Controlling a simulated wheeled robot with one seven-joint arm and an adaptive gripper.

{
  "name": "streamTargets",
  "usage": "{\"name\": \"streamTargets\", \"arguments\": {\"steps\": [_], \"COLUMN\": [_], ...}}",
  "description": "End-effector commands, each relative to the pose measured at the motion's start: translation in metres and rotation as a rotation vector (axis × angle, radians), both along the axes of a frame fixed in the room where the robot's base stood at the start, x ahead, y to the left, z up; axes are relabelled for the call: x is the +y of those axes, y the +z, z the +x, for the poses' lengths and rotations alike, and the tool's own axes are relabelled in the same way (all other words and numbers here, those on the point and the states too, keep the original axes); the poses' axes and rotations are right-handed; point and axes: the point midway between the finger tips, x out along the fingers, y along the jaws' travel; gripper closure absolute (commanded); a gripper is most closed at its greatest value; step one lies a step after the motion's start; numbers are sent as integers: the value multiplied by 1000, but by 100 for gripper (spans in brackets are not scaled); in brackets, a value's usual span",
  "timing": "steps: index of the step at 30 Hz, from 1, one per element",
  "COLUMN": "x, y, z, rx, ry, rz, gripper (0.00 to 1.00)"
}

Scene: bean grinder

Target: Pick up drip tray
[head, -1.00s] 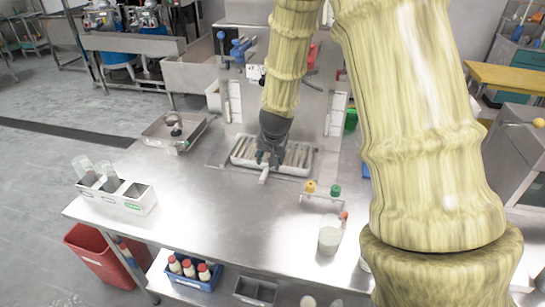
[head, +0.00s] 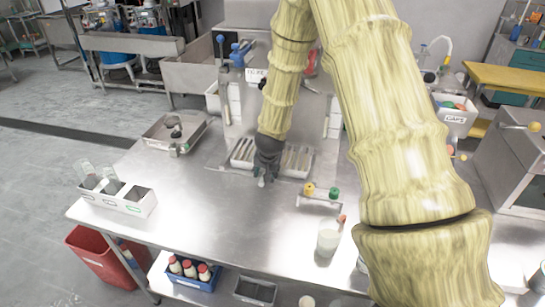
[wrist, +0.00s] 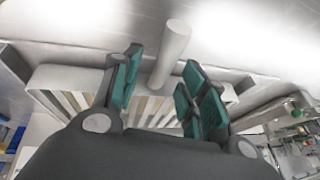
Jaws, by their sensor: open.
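The drip tray (head: 298,160) is a pale, shallow tray with slats across its top. It lies at the back of the steel table in the head view, below the machine. In the wrist view its slats (wrist: 75,99) show behind my fingers, and its pale round handle (wrist: 171,48) points away from it. My gripper (wrist: 163,72) is open, with green-padded fingers on either side of the handle. I cannot tell whether a pad touches it. In the head view my gripper (head: 266,172) is at the tray's front edge and hides its middle and most of the handle.
A small rack (head: 320,198) with a yellow and a green cap stands close on the right. A white cup (head: 328,240) is nearer the front. A metal tray (head: 165,138) and a white bin (head: 125,200) are on the left. The table's middle front is clear.

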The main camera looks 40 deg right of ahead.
Motion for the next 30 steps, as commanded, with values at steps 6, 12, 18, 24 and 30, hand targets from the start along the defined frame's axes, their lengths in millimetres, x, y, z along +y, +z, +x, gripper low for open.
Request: {"name": "streamTargets", "arguments": {"steps": [6, 12, 18, 24, 30], "x": [-2, -2, -2, -2, -2], "y": [-10, -11, -11, -11, -10], "z": [5, 5, 5, 5, 5], "rx": [-1, -1, 0, -1, -1], "ry": [0, 0, 0, 0, 0], "rz": [1, 1, 0, 0, 0], "gripper": [57, 57, 85, 100, 100]}}
